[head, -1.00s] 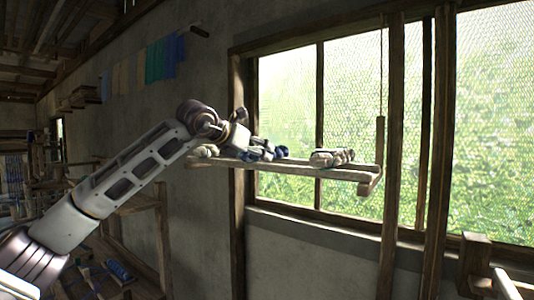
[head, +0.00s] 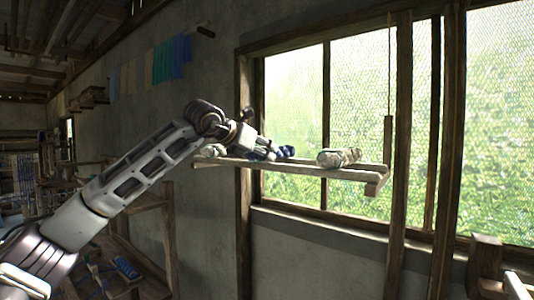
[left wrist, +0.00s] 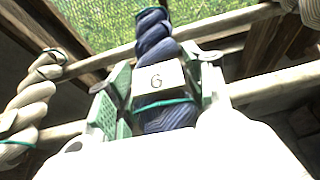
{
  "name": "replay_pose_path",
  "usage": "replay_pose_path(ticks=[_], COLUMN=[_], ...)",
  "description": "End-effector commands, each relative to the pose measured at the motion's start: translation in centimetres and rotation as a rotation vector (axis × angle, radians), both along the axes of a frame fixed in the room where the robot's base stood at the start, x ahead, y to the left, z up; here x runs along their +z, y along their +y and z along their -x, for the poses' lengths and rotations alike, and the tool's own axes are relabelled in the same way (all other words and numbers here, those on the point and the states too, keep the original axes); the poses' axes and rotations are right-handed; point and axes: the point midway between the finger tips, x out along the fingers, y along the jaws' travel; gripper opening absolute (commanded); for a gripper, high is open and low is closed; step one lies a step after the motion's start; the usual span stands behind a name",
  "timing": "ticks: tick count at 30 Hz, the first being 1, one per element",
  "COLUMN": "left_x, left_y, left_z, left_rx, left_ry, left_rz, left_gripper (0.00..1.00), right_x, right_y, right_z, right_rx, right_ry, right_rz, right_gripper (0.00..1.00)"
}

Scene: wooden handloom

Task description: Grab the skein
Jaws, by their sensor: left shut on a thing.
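A blue twisted skein with a white tag marked 6 (left wrist: 155,42) fills the middle of the left wrist view; in the head view the blue skein (head: 284,152) lies on a hanging wooden shelf by the window. My left gripper (head: 262,151) is at the shelf. In the left wrist view my left gripper (left wrist: 160,95) has its green-padded fingers on either side of the blue skein, shut on it around the tag. A cream skein (left wrist: 32,105) lies to the left of it.
The wooden shelf (head: 300,169) also carries a pale skein (head: 338,157) to the right and another pale skein (head: 213,150) at its left end. Wooden posts (head: 403,150) and the meshed window (head: 360,100) stand close by.

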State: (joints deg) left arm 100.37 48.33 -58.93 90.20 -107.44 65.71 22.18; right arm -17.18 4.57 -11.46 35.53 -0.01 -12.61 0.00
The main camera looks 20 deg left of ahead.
Motion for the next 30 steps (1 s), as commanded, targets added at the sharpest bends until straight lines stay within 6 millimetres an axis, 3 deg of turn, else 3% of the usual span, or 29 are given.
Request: replay_pose_path(ticks=[11,30], left_x=[2.0,10.9], left_y=[-0.1,-0.1], left_z=[0.0,0.1], left_rx=[-0.001,-0.001], left_ry=[-0.004,-0.003], left_rz=[0.002,0.001], left_gripper=[0.24,0.24], right_x=[-0.3,-0.7], right_y=[0.0,0.0], right_z=[0.0,0.0], right_rx=[0.000,0.000], right_ry=[0.000,0.000], right_rz=[0.000,0.000], right_gripper=[0.00,0.00])
